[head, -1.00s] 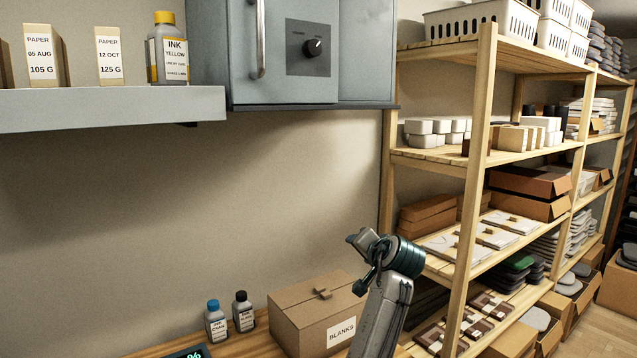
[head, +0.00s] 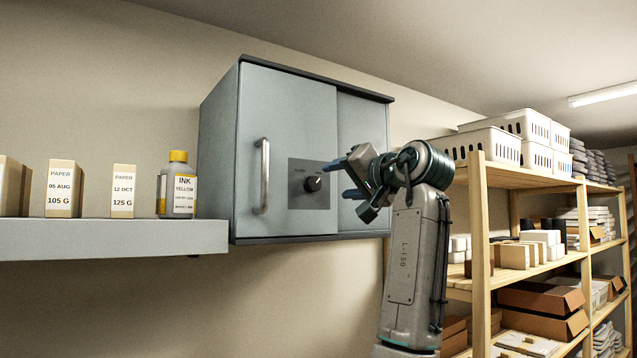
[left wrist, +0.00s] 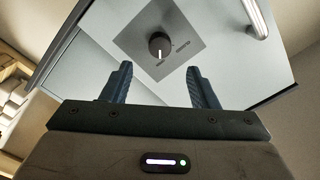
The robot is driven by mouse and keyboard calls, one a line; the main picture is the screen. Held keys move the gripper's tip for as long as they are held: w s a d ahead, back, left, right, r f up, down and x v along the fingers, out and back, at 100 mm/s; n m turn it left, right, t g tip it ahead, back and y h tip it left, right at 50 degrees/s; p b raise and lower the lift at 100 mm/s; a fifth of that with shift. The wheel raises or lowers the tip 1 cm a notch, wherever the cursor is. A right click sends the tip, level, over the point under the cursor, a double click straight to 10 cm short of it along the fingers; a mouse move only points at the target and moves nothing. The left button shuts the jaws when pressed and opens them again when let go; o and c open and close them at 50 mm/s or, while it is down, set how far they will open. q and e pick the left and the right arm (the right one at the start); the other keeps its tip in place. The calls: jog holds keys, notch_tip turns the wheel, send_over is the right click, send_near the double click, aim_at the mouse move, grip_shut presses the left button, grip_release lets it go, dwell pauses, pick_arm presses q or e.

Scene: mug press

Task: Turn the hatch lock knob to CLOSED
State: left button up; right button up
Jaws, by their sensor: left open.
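The hatch lock knob (head: 313,184) is a round black knob with a white pointer mark, on a dark grey plate (head: 298,199) on the cabinet door. In the left wrist view the knob (left wrist: 160,44) sits just beyond and between my fingers, and its mark points down in the picture. Small labels show on the plate, too small to read surely. My left gripper (head: 338,179) is open, in front and to the right of the knob. Its blue fingers (left wrist: 159,75) are apart and empty, with no visible contact with the knob.
The grey wall cabinet (head: 285,100) has a vertical metal handle (head: 263,176) left of the plate. A shelf (head: 110,239) with paper boxes and an ink bottle (head: 179,186) is on the left. A wooden rack (head: 480,225) with white baskets stands right. Open air lies below the cabinet.

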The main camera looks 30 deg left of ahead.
aim_at(315, 185)
pick_arm(q)
jog(key=p+x, duration=0.3)
jog(key=x, duration=0.5)
jog(key=shift+r, duration=0.1)
jog(key=shift+w+a, duration=0.25)
jog(key=shift+a, duration=0.25)
jog(key=c, duration=1)
